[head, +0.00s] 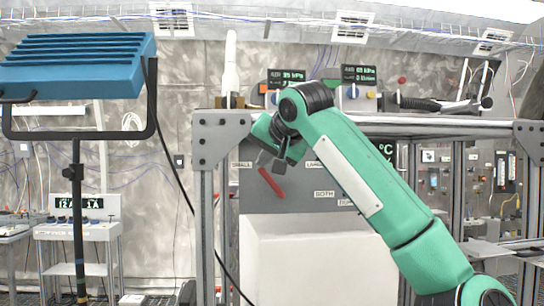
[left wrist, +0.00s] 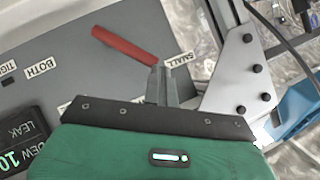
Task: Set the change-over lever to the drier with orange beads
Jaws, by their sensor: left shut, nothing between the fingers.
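The change-over lever is a red bar (head: 271,183) on a grey panel (head: 290,225), slanting from upper left to lower right in the head view. In the left wrist view the lever (left wrist: 125,45) has one end near the SMALL label (left wrist: 180,60). My left gripper (head: 270,160) is shut and empty at that end; its fingertips (left wrist: 162,68) appear beside the lever, and I cannot tell if they touch it. A small orange patch (head: 263,88) shows under the left display; I cannot tell whether it is beads. My right gripper is out of view.
A BOTH label (head: 324,194) sits low on the panel. Metal frame posts (head: 206,235) stand left of it, and a white box (head: 310,262) is below. A blue lamp (head: 75,65) on a stand is at the left. Two pressure displays (head: 287,76) are above.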

